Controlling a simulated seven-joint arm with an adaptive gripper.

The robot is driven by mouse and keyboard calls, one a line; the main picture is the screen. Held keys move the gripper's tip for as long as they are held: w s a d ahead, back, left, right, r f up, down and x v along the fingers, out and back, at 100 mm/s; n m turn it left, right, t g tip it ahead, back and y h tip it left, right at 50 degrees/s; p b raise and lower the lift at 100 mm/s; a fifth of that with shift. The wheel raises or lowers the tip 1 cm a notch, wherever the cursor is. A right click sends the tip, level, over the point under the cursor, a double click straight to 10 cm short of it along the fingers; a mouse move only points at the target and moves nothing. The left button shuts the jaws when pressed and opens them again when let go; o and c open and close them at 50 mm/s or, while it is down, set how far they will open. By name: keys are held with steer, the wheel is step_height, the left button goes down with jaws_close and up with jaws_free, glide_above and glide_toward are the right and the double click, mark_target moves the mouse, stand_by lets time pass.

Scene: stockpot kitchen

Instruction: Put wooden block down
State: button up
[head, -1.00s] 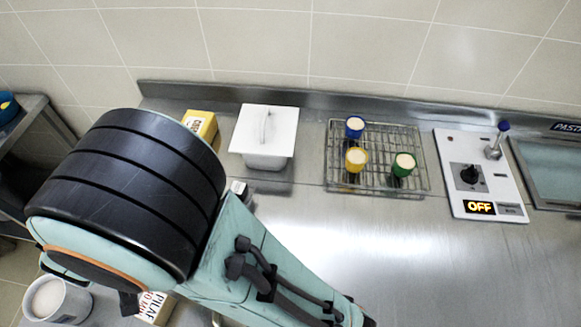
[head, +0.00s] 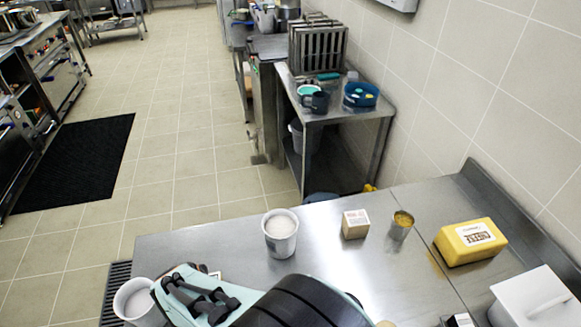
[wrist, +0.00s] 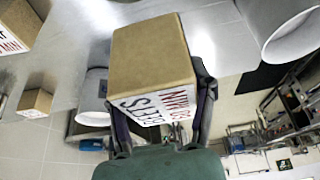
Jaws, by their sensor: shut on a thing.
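In the wrist view my gripper (wrist: 160,105) is shut on a wooden block (wrist: 152,55). The block has a plain tan face and a white face with dark and red lettering, which appears upside down. A finger lies along each side of it. I cannot tell whether the block touches the surface below. Another small lettered block (head: 355,224) stands on the steel counter (head: 330,258).
A white cup of pale contents (head: 281,235) stands on the counter, another (head: 137,303) at its front left. A metal cup (head: 401,225), a yellow box (head: 470,242) and a white lidded container (head: 535,300) stand to the right. A lettered block (wrist: 15,30) shows upper left in the wrist view.

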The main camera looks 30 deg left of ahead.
steer(key=w+a+f, duration=0.1)
steer(key=a+f, duration=0.1)
steer(key=a, duration=0.1)
steer(key=w+a+f, duration=0.1)
steer(key=a+f, duration=0.2)
steer(key=w+a+f, duration=0.1)
steer(key=a+f, duration=0.2)
steer(key=shift+w+a+f, duration=0.1)
steer(key=shift+w+a, duration=0.15)
steer(key=shift+w, duration=0.15)
steer(key=shift+a+f, duration=0.15)
steer(key=shift+f, duration=1.5)
steer(key=shift+f, duration=0.1)
steer(key=o, duration=1.2)
steer(key=v, duration=1.2)
